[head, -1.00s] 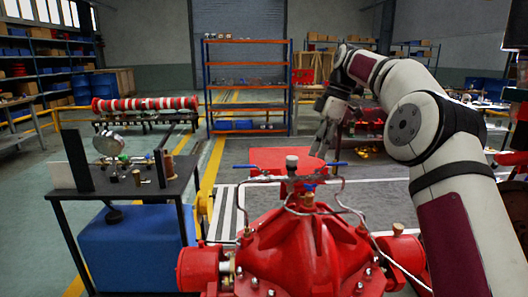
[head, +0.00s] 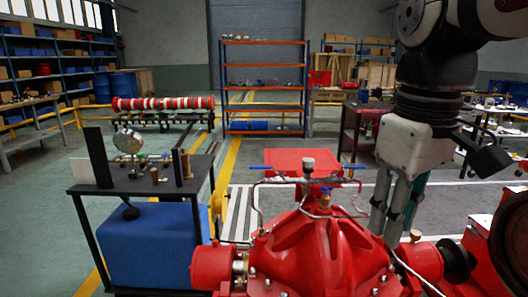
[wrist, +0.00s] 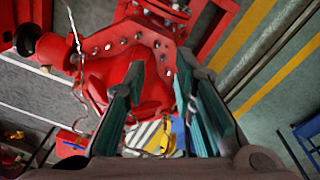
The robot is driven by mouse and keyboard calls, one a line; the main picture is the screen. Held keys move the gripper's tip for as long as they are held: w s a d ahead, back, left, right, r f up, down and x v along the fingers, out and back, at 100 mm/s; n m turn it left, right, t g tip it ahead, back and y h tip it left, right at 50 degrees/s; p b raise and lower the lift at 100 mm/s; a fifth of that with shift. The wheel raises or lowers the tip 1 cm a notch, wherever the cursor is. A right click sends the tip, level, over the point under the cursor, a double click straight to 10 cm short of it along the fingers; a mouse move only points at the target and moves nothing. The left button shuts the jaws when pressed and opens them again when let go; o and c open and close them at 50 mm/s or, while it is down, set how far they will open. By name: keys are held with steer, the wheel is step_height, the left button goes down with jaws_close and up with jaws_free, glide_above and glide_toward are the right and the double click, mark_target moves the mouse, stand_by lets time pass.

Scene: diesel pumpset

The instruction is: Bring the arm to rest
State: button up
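My gripper (head: 388,228) hangs from my arm at the right of the head view, fingers pointing down, beside the right part of the red pump (head: 320,250). In the wrist view, its two teal-padded fingers (wrist: 160,85) stand apart with nothing held between them. The pump's red casing (wrist: 115,75) shows beyond and between the fingers. In the head view the fingertips overlap the pump's right side; I cannot tell whether they touch it.
Thin pipes with blue-handled valves (head: 328,191) rise above the pump. A dark table (head: 140,188) with a gauge and small parts stands at left. An orange-framed shelf (head: 262,105) stands at the back.

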steer(key=s+d+f+m, duration=0.2)
steer(key=s+f+m, duration=0.3)
steer(key=s+f, duration=0.8)
step_height(320, 180, up, 16)
steer(key=s+t+p, duration=0.1)
steer(key=t+p, duration=0.2)
steer(key=p, duration=0.9)
steer(key=shift+s+r+p, duration=0.2)
steer(key=shift+p, duration=0.1)
